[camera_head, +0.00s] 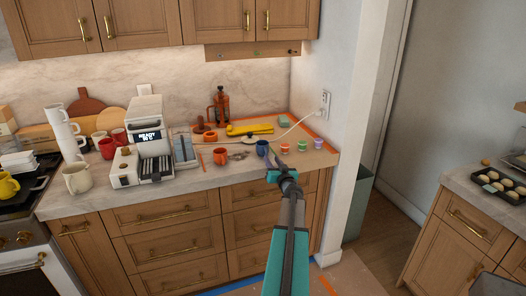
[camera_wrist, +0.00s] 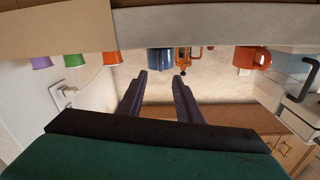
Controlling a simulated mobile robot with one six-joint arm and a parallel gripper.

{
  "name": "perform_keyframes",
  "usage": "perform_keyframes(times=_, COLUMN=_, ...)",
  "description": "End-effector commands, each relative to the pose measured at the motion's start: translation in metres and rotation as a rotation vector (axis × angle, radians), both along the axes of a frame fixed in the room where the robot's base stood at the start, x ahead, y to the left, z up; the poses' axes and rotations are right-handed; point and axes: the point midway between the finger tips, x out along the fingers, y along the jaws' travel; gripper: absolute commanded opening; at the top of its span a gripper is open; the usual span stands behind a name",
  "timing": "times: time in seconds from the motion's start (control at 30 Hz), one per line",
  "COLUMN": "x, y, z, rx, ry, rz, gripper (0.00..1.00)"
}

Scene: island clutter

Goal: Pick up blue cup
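The blue cup (camera_head: 262,148) stands upright near the front edge of the counter in the head view. In the wrist view, which shows the scene upside down, the blue cup (camera_wrist: 160,60) is at the upper middle. My gripper (camera_head: 275,163) is in front of the counter edge, just below and right of the cup in the head view. In the wrist view my gripper (camera_wrist: 160,82) has its two fingers apart with nothing between them. The cup lies beyond the gap between the fingertips, and no contact shows.
An orange mug (camera_head: 221,156) stands left of the cup; it also shows in the wrist view (camera_wrist: 252,59). Small orange (camera_head: 284,149), green (camera_head: 302,146) and purple (camera_head: 318,143) cups stand to the right. A coffee machine (camera_head: 150,138) is further left. The counter front (camera_head: 190,183) is close to my gripper.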

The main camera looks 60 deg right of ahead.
Motion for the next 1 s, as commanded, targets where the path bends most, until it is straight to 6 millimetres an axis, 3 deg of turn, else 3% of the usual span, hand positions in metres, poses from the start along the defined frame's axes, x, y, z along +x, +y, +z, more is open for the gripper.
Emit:
perform_keyframes(times=0.2, x=0.014, y=-0.012, z=0.0, rx=0.001, ry=-0.001, rz=0.0, gripper=0.32)
perform_keyframes(times=0.73, x=0.018, y=-0.014, z=0.0, rx=0.001, ry=-0.001, rz=0.0, gripper=0.32)
perform_keyframes(times=1.0, x=0.032, y=-0.025, z=0.003, rx=0.0, ry=0.001, rz=0.001, gripper=0.32)
